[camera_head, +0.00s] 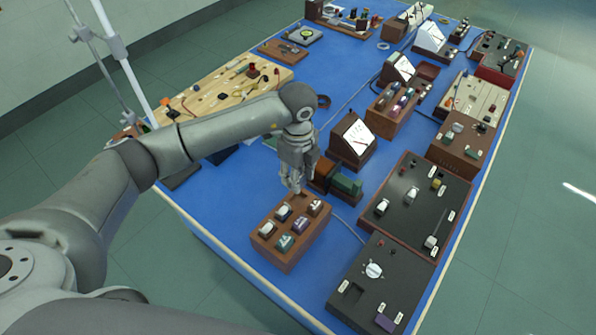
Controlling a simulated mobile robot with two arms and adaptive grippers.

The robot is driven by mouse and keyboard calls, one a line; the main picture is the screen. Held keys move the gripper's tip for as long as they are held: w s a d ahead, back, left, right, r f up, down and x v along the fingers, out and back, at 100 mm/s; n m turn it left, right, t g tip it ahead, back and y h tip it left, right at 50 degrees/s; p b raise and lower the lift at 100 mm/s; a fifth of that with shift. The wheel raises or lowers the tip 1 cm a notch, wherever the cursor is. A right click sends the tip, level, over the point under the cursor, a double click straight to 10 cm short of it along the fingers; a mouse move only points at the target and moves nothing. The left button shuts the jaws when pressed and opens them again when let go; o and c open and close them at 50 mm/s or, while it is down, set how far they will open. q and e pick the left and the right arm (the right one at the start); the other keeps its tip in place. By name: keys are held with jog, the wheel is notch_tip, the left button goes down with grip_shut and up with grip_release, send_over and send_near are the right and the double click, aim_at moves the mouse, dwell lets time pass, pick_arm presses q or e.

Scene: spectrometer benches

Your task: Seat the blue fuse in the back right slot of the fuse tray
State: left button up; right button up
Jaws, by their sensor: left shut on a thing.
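The fuse tray (283,265) is a brown wooden block near the front of the blue bench. It holds several fuses with pale tops. One has a dark bluish body (282,212), one is teal (285,243), and two are purple, including one at the right (315,207). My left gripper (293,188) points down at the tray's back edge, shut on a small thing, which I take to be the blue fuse. Its fingers hide the held thing and part of the back of the tray. I cannot tell whether the held thing touches the tray. My right gripper is not in view.
Behind the tray are a green and brown block (346,186) and a meter with a white dial (353,140). Dark panels (383,283) stand to the right. A pale wooden board (225,90) lies behind my arm. Bare blue bench shows left of the tray.

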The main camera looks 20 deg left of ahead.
pick_arm(q)
jog(key=shift+f, duration=0.1)
jog(key=shift+f, duration=0.1)
jog(key=shift+f+b, duration=1.45)
jog(key=shift+f, duration=0.4)
jog(key=shift+f+b, duration=1.1)
jog(key=shift+f, duration=0.45)
jog(key=o, duration=1)
jog(key=shift+o, duration=0.2)
